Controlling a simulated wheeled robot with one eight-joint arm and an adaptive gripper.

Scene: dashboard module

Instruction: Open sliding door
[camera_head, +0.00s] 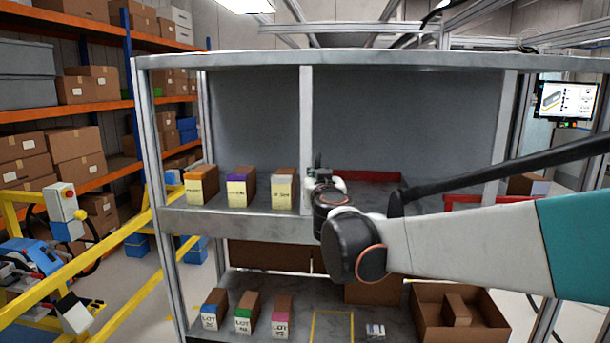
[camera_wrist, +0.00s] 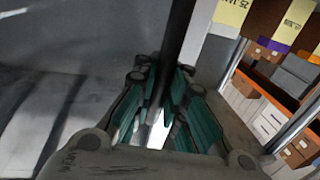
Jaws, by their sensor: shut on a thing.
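Grey panels stand above the rack's upper shelf, one to the left (camera_head: 252,105) and a wider grey area to the right (camera_head: 410,115). I cannot tell for certain which is the sliding door. A pale upright bar (camera_head: 306,115) stands between them, and it also shows in the wrist view (camera_wrist: 197,35).
Several labelled boxes (camera_head: 241,188) stand on the upper shelf, left of my gripper. Red-edged bins (camera_head: 365,176) lie behind my arm. The lower shelf holds more labelled boxes (camera_head: 247,313) and an open carton (camera_head: 480,335). A yellow rail (camera_head: 110,255) runs at the left.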

